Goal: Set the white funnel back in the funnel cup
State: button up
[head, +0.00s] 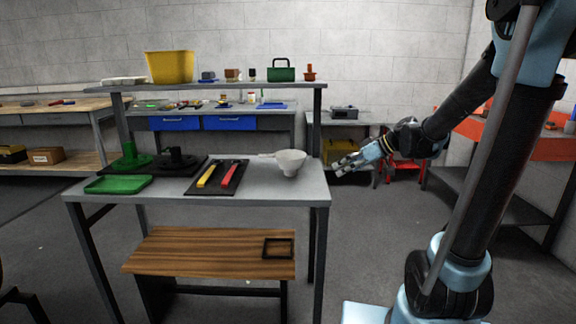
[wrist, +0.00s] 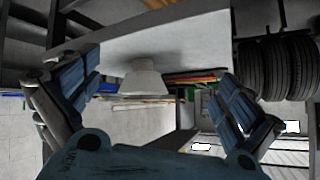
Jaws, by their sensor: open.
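The white funnel (head: 291,162) stands upright, wide mouth up, near the right end of the grey table top (head: 300,188). A small pale tab sticks out from its left side. My gripper (head: 345,166) is just beyond the table's right edge, to the right of the funnel and apart from it. In the wrist view my gripper (wrist: 162,68) has its fingers spread wide and empty, and the funnel (wrist: 144,80) shows between them, farther off.
A black mat with a yellow-handled tool (head: 206,174) and a red-handled tool (head: 228,174) lies left of the funnel. A green tray (head: 118,185) is at the table's left end. A raised shelf (head: 215,86) with a yellow bin (head: 169,67) spans the back.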

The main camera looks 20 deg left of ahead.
aim_at(290, 163)
jog(key=w+a+r+n+y, duration=0.2)
jog(key=w+a+n+y, duration=0.1)
jog(key=w+a, duration=0.35)
jog(key=shift+n, duration=0.3)
jog(key=x, duration=1.7)
jog(key=shift+w+a, duration=0.15)
jog(key=shift+w, duration=0.2)
jog(key=c, duration=0.8)
jog(key=shift+c, duration=0.3)
jog(key=shift+r, duration=0.1)
